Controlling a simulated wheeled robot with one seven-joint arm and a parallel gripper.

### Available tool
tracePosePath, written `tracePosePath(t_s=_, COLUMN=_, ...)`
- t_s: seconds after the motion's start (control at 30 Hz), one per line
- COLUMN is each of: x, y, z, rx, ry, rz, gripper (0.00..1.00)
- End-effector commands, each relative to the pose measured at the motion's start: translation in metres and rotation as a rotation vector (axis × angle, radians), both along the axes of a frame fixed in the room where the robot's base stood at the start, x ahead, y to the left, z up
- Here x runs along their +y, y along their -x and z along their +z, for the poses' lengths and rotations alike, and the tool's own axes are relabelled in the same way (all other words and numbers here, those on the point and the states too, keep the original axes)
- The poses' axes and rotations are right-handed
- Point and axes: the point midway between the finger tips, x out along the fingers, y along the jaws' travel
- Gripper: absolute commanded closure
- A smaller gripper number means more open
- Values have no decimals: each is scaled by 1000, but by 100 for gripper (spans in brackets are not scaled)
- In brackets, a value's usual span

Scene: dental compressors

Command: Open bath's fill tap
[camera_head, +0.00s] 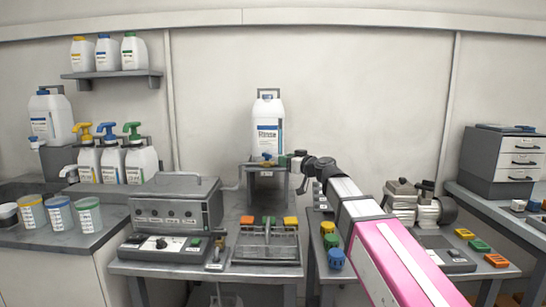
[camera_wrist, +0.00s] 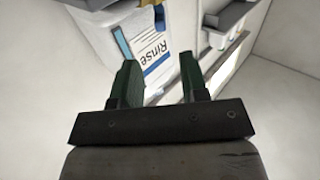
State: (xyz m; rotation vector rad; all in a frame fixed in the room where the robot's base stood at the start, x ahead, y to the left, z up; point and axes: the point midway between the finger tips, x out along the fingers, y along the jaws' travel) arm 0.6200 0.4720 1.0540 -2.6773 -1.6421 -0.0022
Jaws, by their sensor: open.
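A white canister (camera_head: 268,118) labelled "Rinse" stands on a raised grey stand at the back centre. A small tap with a blue handle (camera_head: 267,156) shows low at its front; I cannot tell for sure that this is the bath's fill tap, or how its handle is set. My gripper (camera_head: 284,160) is just right of this tap. In the wrist view my gripper (camera_wrist: 158,70) is open, with nothing seen between its dark green fingers. The Rinse canister (camera_wrist: 148,45) lies beyond the fingers there, and the tap is not clearly seen.
A grey metal unit (camera_head: 172,208) stands left of the stand. A shallow tray (camera_head: 266,254) with coloured blocks is in front of it. A compressor (camera_head: 415,207) and coloured knobs lie on the right bench. Pump bottles (camera_head: 112,162) and cups stand at left.

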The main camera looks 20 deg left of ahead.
Motion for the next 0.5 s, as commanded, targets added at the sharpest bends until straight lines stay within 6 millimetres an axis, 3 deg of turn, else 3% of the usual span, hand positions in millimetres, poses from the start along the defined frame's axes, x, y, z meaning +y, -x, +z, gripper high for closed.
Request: tracePosePath(t_s=0.5, x=76, y=-40, z=0, rx=1, ry=2, rz=1, gripper=60)
